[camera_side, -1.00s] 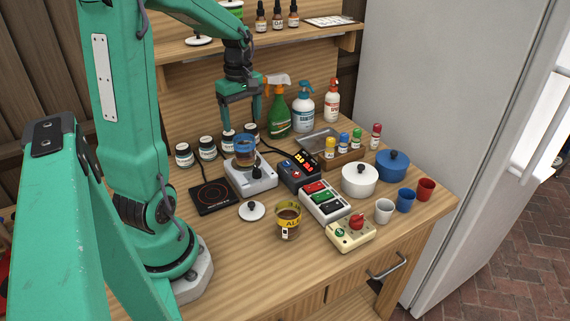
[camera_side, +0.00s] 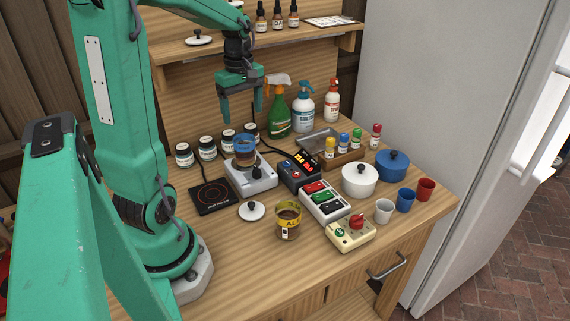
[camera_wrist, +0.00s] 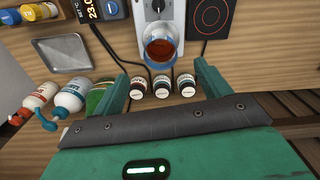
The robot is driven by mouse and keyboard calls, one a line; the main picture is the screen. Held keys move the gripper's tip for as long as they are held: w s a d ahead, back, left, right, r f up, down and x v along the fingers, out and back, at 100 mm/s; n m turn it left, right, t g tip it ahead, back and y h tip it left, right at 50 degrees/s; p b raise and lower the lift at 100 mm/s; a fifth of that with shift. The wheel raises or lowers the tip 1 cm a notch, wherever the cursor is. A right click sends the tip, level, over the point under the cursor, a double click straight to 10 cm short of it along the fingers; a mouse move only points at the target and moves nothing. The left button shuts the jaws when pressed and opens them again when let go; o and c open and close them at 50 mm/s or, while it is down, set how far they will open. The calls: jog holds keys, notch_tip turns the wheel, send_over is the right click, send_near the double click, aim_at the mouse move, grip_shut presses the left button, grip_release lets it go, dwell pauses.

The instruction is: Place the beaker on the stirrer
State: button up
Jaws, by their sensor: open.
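A clear beaker (camera_side: 244,148) with a blue band and brown liquid stands upright on the white stirrer (camera_side: 263,178). In the wrist view the beaker (camera_wrist: 160,46) shows from above on the stirrer (camera_wrist: 160,12). My gripper (camera_side: 242,115) is open and empty, raised above and behind the beaker, apart from it. Its two fingers also show in the wrist view (camera_wrist: 160,88). A second glass vessel (camera_side: 288,222) with a yellow band and dark contents stands on the bench in front.
A black hot plate (camera_side: 213,197) lies left of the stirrer and a controller (camera_side: 299,172) lies right. Several jars (camera_side: 207,149) and spray bottles (camera_side: 278,118) stand behind. A shelf (camera_side: 190,68) runs above. The front left bench is clear.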

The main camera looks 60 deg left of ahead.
jog(key=s+d+r+m+t, duration=0.2)
jog(key=d+m, duration=0.8)
jog(key=d, duration=0.1)
jog(key=s+d+r+m+t, duration=0.3)
jog(key=d+m, duration=0.6)
jog(key=d, duration=0.2)
jog(key=shift+s+r+m+t, duration=0.2)
jog(key=shift+s+m+t, duration=0.1)
jog(key=shift+s+m, duration=0.1)
jog(key=shift+c, duration=0.5)
